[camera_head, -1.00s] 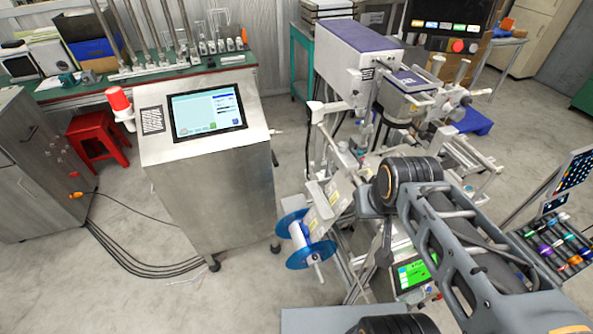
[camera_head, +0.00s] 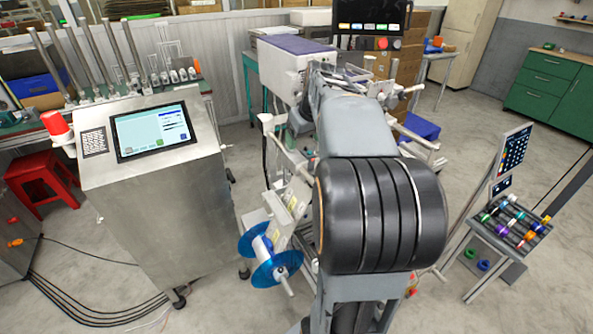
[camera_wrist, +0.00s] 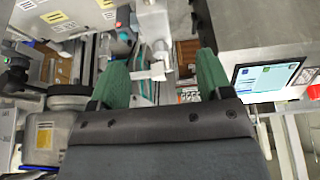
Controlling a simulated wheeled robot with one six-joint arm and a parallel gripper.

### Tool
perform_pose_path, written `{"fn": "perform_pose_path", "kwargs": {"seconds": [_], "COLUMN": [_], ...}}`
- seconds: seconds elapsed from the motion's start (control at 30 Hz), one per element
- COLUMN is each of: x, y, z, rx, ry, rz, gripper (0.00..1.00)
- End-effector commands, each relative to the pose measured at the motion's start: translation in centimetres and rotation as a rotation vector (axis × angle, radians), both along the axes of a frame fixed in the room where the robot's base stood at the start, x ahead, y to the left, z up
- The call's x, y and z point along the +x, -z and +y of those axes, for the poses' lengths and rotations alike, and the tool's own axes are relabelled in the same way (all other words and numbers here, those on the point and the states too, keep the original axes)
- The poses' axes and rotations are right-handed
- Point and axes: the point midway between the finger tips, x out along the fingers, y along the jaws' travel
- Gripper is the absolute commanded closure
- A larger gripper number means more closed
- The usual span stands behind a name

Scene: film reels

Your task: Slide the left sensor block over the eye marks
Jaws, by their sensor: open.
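My gripper (camera_wrist: 162,75) shows in the wrist view with its two green fingers spread apart and nothing between them. Past the fingers are rails and small white and teal parts of the labelling machine, too small for me to tell a sensor block or eye marks. In the head view my dark arm covers the middle of the machine and hides my gripper. The blue film reel (camera_head: 270,255) hangs at the machine's near left side, with the pale film web (camera_head: 290,212) running up from it.
A steel cabinet with a touchscreen (camera_head: 150,131) stands left of the machine; its screen also shows in the wrist view (camera_wrist: 265,77). A small cart with coloured rolls (camera_head: 510,225) is at the right. Open floor lies between cart and green drawers (camera_head: 548,95).

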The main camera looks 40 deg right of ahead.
Motion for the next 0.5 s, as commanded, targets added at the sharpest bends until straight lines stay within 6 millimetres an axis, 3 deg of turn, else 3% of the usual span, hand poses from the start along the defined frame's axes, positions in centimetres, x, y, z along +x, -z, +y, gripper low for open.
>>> {"fn": "perform_pose_path", "kwargs": {"seconds": [0.1,0.5], "x": [0.6,3.3], "y": [1.1,7.9], "z": [-1.1,-1.5], "rx": [0.002,0.002], "ry": [0.003,0.001], "rz": [-0.001,0.001], "gripper": [0.28,0.28]}}
